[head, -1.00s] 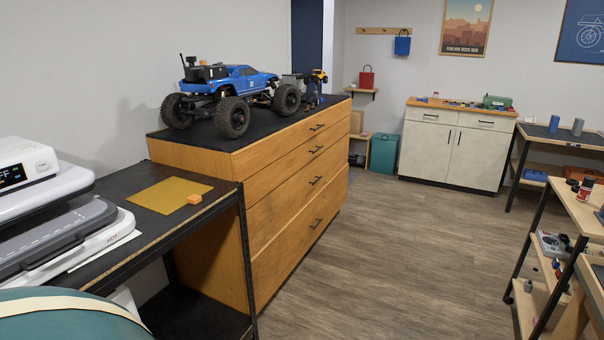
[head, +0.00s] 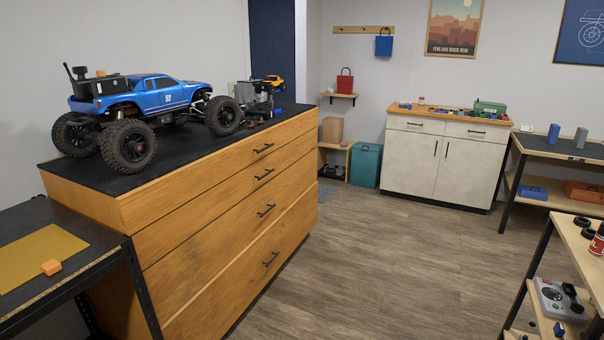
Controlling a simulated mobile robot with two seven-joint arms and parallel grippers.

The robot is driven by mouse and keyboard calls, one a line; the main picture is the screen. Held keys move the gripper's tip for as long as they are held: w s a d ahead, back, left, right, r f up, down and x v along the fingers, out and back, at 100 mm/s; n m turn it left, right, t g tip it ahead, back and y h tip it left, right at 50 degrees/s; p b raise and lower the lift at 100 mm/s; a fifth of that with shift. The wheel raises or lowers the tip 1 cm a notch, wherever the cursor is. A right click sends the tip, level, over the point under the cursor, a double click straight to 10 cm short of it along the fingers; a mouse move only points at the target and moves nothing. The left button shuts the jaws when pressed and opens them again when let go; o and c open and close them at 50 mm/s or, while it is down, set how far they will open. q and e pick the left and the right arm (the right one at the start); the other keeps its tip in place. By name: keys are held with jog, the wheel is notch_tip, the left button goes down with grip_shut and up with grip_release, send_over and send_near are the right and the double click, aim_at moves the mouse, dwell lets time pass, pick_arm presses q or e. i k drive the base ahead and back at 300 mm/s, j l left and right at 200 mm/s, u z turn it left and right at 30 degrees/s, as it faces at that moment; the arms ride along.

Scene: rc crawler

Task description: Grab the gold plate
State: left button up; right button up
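The gold plate (head: 36,256) is a flat, thin gold sheet lying on the black-topped side table at the lower left of the head view. Its left part is cut off by the picture edge. Neither of my grippers shows in the view.
A wooden drawer cabinet (head: 225,215) stands beside the black table (head: 95,246). A blue RC truck (head: 150,105) is on its top. A white cabinet (head: 440,165) is at the back. Shelved tables (head: 570,225) line the right side. The wooden floor (head: 410,270) between is clear.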

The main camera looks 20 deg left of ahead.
aim_at(21, 260)
jog(key=i+u, duration=0.25)
jog(key=u, duration=0.2)
jog(key=i+l+u, duration=0.15)
jog(key=u, duration=0.25)
jog(key=i+l+u, duration=0.2)
jog(key=u, duration=0.25)
jog(key=i+l+u, duration=0.25)
jog(key=u, duration=0.15)
jog(key=i+l+u, duration=0.1)
jog(key=l+u, duration=0.2)
jog(key=u, duration=0.15)
jog(key=i+l+u, duration=0.1)
jog(key=l+u, duration=0.3)
jog(key=i+l+u, duration=0.1)
jog(key=l+u, duration=0.8)
